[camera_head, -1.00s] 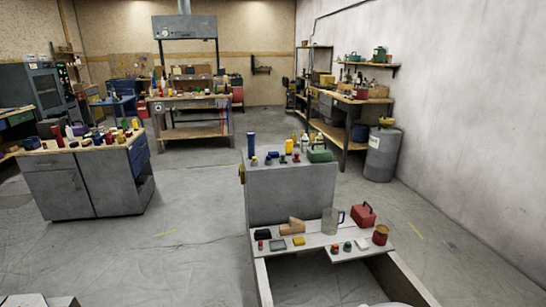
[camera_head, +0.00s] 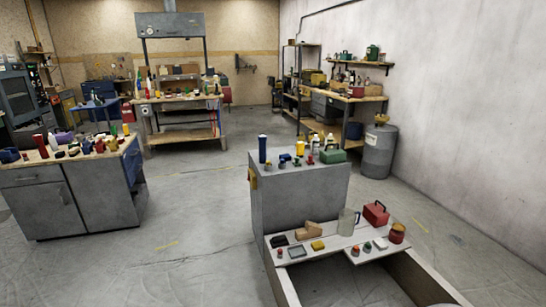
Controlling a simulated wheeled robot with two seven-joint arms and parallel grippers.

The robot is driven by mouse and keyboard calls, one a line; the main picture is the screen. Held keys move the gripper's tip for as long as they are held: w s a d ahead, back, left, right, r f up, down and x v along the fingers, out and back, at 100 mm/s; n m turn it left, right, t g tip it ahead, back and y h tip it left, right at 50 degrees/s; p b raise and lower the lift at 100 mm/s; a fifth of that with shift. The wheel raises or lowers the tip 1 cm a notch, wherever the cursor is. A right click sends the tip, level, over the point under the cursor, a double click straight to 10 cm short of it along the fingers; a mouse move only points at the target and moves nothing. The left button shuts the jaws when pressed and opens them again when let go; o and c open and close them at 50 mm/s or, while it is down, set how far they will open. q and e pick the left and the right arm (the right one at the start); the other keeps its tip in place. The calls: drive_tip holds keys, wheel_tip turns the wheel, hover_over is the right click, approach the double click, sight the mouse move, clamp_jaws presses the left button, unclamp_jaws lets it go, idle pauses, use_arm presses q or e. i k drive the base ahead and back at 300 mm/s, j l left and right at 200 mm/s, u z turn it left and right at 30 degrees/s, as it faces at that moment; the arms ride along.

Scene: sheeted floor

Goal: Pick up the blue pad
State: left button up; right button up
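No pad that is clearly blue stands out. A flat dark grey-blue square (camera_head: 297,251) lies near the front left of the low white bench (camera_head: 328,254); its exact colour is hard to tell. A flat yellow pad (camera_head: 317,245) lies to its right. A blue cylinder (camera_head: 262,149) and a small blue item (camera_head: 285,158) stand on the grey cabinet (camera_head: 305,191) behind the bench. Neither of my grippers is in view.
A red box (camera_head: 375,213), a clear jug (camera_head: 347,222) and a red jar (camera_head: 397,233) stand on the low bench's right part. A cluttered grey workbench (camera_head: 74,195) is at left. The floor (camera_head: 190,245) between it and the cabinet is clear.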

sight(288, 157)
drive_tip(key=i+j+z, duration=0.1)
drive_tip(key=i+j, duration=1.2)
drive_tip(key=i, duration=0.25)
drive_tip(key=i+j+z, duration=0.1)
drive_tip(key=i+j, duration=0.15)
drive_tip(key=i, duration=0.2)
drive_tip(key=i+j, duration=0.3)
drive_tip(key=i, duration=0.2)
drive_tip(key=i+l, duration=0.2)
drive_tip(key=i+l+z, duration=0.1)
drive_tip(key=i, duration=0.3)
